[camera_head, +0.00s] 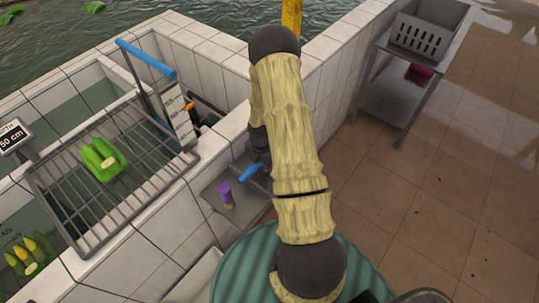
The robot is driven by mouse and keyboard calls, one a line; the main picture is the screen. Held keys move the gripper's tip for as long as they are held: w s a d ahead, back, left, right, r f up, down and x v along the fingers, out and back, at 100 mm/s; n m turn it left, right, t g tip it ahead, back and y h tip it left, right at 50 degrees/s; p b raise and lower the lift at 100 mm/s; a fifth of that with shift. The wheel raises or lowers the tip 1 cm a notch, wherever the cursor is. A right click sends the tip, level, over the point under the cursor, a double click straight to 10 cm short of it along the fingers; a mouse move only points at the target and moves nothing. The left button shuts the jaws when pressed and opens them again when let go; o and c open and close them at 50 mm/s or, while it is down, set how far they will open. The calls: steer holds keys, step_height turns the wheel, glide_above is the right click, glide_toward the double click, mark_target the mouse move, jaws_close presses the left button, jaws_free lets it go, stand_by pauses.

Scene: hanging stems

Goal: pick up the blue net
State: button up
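A blue bar (146,58) stands above the wire rack at the upper left, with a thin dark rod running down from its end; I cannot tell if it is part of the blue net. A shorter blue piece (250,173) lies over the grey basin, close beside my gripper. No net mesh can be made out on either. My gripper (260,165) is a small dark shape, partly hidden behind my arm. I cannot see its fingertips clearly, or whether it touches the short blue piece.
A wire rack (75,163) with a green bundle spans the tiled tank. A purple-topped item (226,193) stands in the grey basin (243,215). A gauge board (180,115) stands at the tank wall. A metal table (407,70) holds a slotted grey crate (420,35). The right floor is clear.

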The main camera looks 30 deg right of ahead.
jaws_close()
step_height(320, 180, up, 10)
steer(key=shift+b, duration=0.65)
